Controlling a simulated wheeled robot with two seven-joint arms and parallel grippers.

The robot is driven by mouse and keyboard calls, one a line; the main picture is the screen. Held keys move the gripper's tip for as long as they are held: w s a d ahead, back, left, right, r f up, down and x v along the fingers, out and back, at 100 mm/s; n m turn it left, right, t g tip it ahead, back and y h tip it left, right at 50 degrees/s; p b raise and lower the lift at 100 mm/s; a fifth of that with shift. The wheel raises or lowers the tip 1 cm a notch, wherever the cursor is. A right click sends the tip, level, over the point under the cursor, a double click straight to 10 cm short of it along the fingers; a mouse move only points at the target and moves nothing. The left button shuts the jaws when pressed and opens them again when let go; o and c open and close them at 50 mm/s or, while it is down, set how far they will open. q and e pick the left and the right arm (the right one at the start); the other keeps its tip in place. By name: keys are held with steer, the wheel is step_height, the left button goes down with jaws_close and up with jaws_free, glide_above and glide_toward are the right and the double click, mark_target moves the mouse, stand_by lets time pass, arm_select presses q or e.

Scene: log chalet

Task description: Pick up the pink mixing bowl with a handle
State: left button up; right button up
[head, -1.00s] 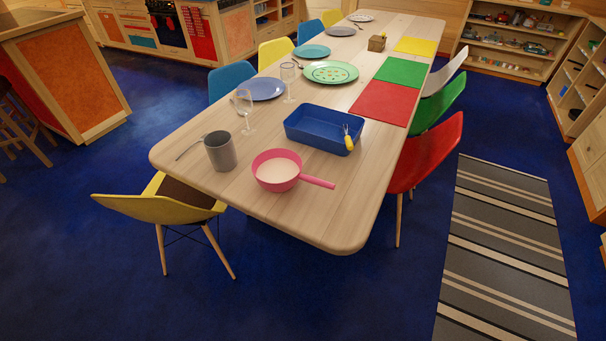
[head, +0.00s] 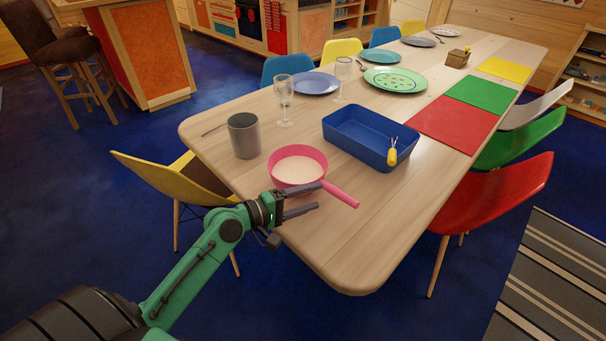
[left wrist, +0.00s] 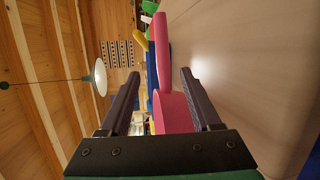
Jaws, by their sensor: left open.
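The pink mixing bowl (head: 298,168) with a pale inside stands upright near the front end of the wooden table. Its handle (head: 342,195) points to the front right. My left gripper (head: 318,197) is open beside the bowl's near side, its fingertips close to the handle. In the left wrist view, pink parts of the bowl (left wrist: 174,112) show between the open fingers (left wrist: 160,73). Contact cannot be told. My right gripper is not in view.
On the table (head: 370,255), a grey cup (head: 244,136) stands left of the bowl. A blue tray (head: 345,130) with a yellow-handled tool (head: 392,154) lies behind right. Wine glasses (head: 284,98) and plates stand farther back. The table's front right corner is clear.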

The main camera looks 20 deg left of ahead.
mark_target(331, 192)
arm_select(q)
steer(key=p+x, duration=0.1)
steer(key=x, duration=0.6)
steer(key=shift+w+d+f, duration=0.15)
steer(key=shift+f, duration=0.05)
steer(key=shift+w+d+f, duration=0.2)
jaws_close()
steer(key=shift+a+r, duration=0.1)
stand_by(0.7)
